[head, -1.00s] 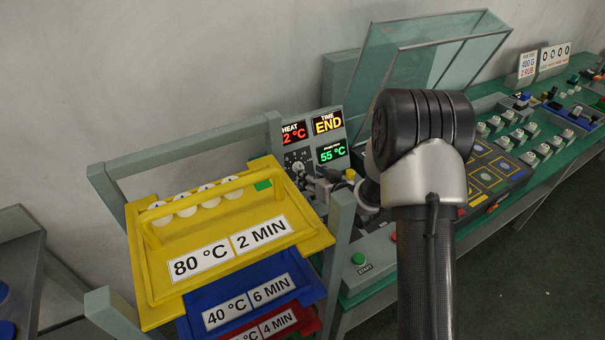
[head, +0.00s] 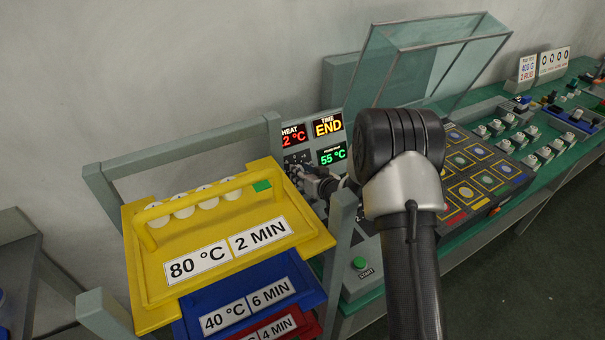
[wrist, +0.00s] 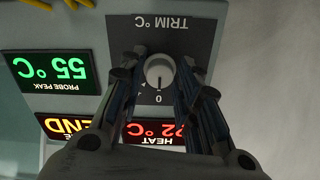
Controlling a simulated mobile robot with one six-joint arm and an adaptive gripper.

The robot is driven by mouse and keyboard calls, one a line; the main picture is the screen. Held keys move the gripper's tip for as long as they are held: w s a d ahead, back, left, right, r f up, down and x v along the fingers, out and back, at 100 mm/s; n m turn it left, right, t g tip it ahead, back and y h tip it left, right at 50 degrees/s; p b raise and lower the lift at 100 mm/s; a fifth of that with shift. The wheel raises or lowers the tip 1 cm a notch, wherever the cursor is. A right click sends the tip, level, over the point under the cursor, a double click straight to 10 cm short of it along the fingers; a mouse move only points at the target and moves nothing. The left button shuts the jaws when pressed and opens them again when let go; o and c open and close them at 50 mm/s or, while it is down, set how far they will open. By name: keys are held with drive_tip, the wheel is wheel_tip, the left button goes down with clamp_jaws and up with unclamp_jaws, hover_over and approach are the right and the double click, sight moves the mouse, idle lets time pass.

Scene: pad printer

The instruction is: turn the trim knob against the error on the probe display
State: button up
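The trim knob (wrist: 160,72) is a round light grey dial on a dark plate marked TRIM °C, upside down in the wrist view. Its 0 mark shows just below it there. My gripper (wrist: 162,66) has its two fingers on either side of the knob, with gaps visible between knob and fingers. In the head view my gripper (head: 318,184) is at the panel and covers most of the trim plate. The green probe display (wrist: 48,73) reads 55 °C, labelled PROBE PEAK; it also shows in the head view (head: 332,155).
The red heat display (head: 293,136) ends in 2 °C, its front part unclear. The time display (head: 328,124) reads END. A yellow tray (head: 160,300) and blue tray (head: 250,307) stand left of my arm. A green START button (head: 361,263) and a glass hood (head: 430,60) are nearby.

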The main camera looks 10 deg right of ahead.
clamp_jaws()
drive_tip(key=shift+m, duration=0.4)
drive_tip(key=shift+m+p, duration=2.05)
drive_tip(key=shift+m, duration=1.45)
drive_tip(key=shift+o, duration=2.2)
unclamp_jaws()
